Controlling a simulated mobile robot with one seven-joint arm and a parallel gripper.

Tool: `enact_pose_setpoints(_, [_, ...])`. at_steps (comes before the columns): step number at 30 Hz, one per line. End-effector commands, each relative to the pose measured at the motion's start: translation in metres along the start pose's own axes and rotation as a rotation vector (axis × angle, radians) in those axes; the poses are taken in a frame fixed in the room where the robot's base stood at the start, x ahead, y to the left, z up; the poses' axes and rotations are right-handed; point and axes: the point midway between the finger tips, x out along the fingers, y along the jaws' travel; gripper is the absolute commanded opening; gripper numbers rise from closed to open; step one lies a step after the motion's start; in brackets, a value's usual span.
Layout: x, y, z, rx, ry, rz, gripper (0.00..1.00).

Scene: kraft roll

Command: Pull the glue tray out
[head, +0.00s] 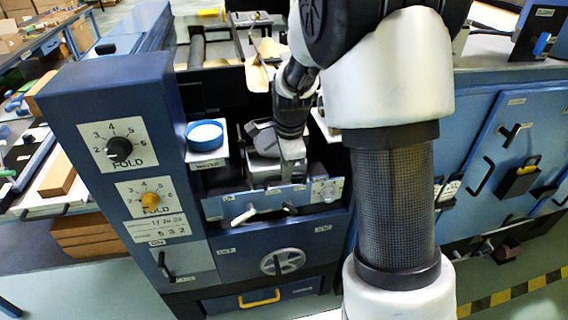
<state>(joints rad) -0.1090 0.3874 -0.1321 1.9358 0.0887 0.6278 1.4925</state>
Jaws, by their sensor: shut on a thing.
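The glue tray appears to be the blue-fronted unit (215,207) in the bay to the right of the dial cabinet. Its front carries a bar handle with a pale left end (243,215) and a small dial at the right. My gripper (288,207) reaches down over the tray from above and is shut at the handle, on its right part. The fingertips are small and partly hidden by the wrist, so the exact grip is hard to see. My arm hides much of the bay to the right of the tray.
A round blue container with white contents (205,134) stands on a labelled ledge left of my wrist. The cabinet with two FOLD dials (118,150) is at left. Below the tray are a handwheel (283,262) and a yellow-handled drawer (259,298). Blue panels with handles (508,150) stand at right.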

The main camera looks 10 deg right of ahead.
Motion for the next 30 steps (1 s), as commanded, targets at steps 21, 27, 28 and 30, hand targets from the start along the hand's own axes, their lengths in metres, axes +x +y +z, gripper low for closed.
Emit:
enact_pose_setpoints(21, [-0.001, 0.003, 0.000, 0.000, 0.000, -0.001, 0.28])
enact_pose_setpoints(27, [-0.003, 0.003, 0.000, 0.000, 0.000, -0.002, 0.28])
enact_pose_setpoints(28, [-0.004, 0.003, 0.000, 0.000, 0.000, -0.002, 0.28])
enact_pose_setpoints(30, [-0.011, 0.003, 0.000, 0.000, 0.000, -0.003, 0.28])
